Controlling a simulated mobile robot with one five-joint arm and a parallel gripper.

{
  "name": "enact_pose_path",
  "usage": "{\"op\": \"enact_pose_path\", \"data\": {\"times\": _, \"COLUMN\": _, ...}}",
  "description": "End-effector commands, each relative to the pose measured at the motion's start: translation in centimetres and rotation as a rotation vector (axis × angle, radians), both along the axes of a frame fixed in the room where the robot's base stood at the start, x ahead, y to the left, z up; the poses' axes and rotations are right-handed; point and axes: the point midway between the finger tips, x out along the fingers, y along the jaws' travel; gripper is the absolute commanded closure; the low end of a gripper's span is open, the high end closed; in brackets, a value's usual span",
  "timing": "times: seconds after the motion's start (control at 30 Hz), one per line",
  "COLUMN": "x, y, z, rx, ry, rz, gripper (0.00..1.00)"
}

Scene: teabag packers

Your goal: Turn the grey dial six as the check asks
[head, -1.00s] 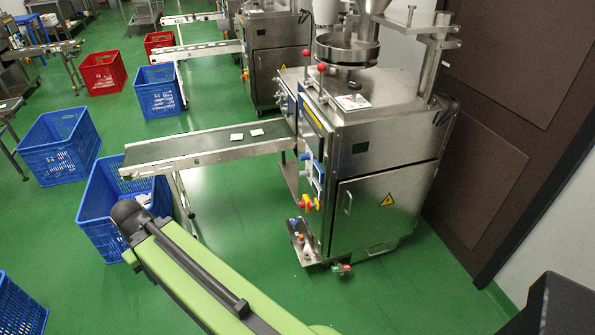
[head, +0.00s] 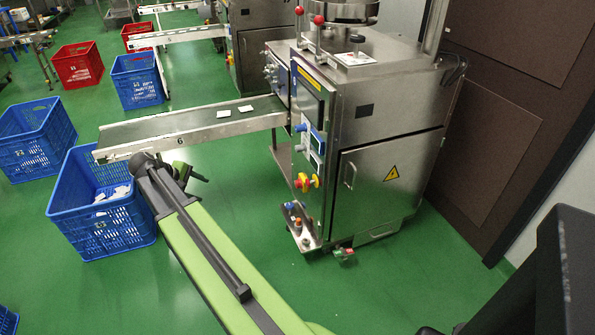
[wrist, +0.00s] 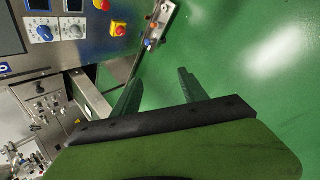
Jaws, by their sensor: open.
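The steel packing machine (head: 385,165) stands right of centre in the head view, beside a conveyor marked 6 (head: 185,128). Its control panel (wrist: 70,50) fills the upper left of the wrist view. A blue dial (wrist: 45,34) sits there on a white plate, and a grey dial (wrist: 76,31) is beside it. Their pointer settings are too small to read. My gripper (wrist: 160,76) is open and empty, its two fingers over green floor, apart from the panel. It also shows in the head view (head: 190,173), partly hidden by my arm, left of the machine. No readable check shows.
Red-and-yellow knobs (wrist: 118,29) sit near the panel's edge. A low bracket with buttons (head: 299,226) juts from the machine's foot. A blue crate (head: 105,225) stands under the conveyor's end. Green floor (head: 235,185) is open between crate and machine.

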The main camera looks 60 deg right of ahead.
Motion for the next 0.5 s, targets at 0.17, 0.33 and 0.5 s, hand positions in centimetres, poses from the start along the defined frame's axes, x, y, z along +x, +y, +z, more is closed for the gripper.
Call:
{"op": "enact_pose_path", "data": {"times": 0.17, "x": 0.1, "y": -18.1, "z": -6.1, "rx": -0.299, "ry": 0.229, "rz": 0.027, "gripper": 0.49}}
{"op": "enact_pose_path", "data": {"times": 0.33, "x": -2.0, "y": -28.4, "z": -6.2, "rx": -0.469, "ry": 0.441, "rz": 0.041, "gripper": 0.49}}
{"op": "enact_pose_path", "data": {"times": 0.5, "x": -3.2, "y": -32.0, "z": -5.2, "rx": -0.528, "ry": 0.539, "rz": 0.045, "gripper": 0.49}}
